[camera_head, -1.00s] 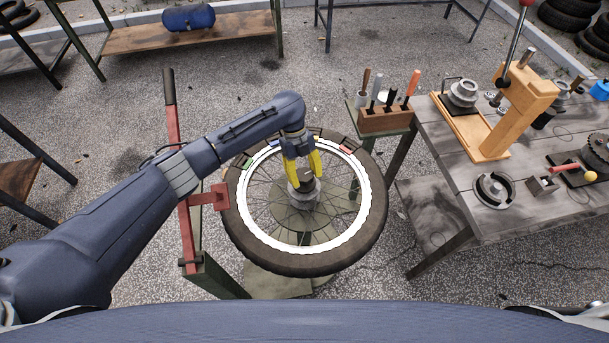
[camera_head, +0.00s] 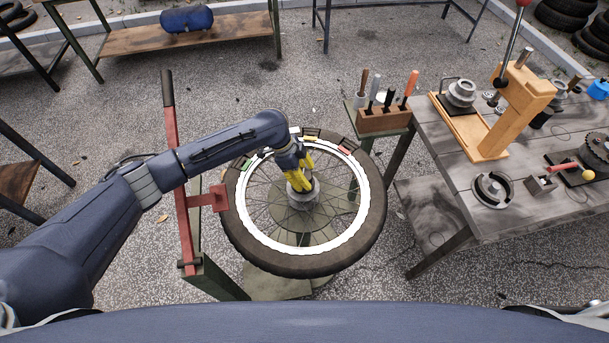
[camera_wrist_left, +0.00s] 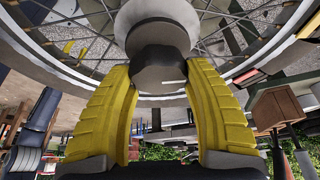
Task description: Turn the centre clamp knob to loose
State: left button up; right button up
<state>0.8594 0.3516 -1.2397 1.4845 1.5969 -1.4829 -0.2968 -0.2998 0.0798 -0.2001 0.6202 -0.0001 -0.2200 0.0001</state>
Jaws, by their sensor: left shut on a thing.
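The spoked wheel with a black tyre (camera_head: 240,235) lies flat on a green stand, with the centre clamp at its hub. The dark clamp knob (camera_wrist_left: 160,75) shows in the left wrist view between the yellow fingers, with a pale line on its face and the grey hub clamp (camera_wrist_left: 155,18) behind it. My left gripper (camera_head: 300,185) is shut on the knob from above, its yellow fingers on either side of it. It also shows in the left wrist view (camera_wrist_left: 163,95). In the head view the fingers mostly hide the knob. My right gripper is not in view.
A red lever arm (camera_head: 185,215) stands at the wheel's left. A wooden tool block (camera_head: 384,121) is behind right. A workbench (camera_head: 455,195) with a wooden press and metal parts stands at the right. Gravel floor lies open between them.

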pick_arm(q)
jog(key=shift+f+n+t, duration=0.1)
jog(key=shift+n+t, duration=0.5)
jog(key=shift+n, duration=1.1)
jog(key=shift+w, duration=0.1)
jog(key=o, duration=1.2)
jog(key=v, duration=1.2)
jog(key=shift+d, duration=0.1)
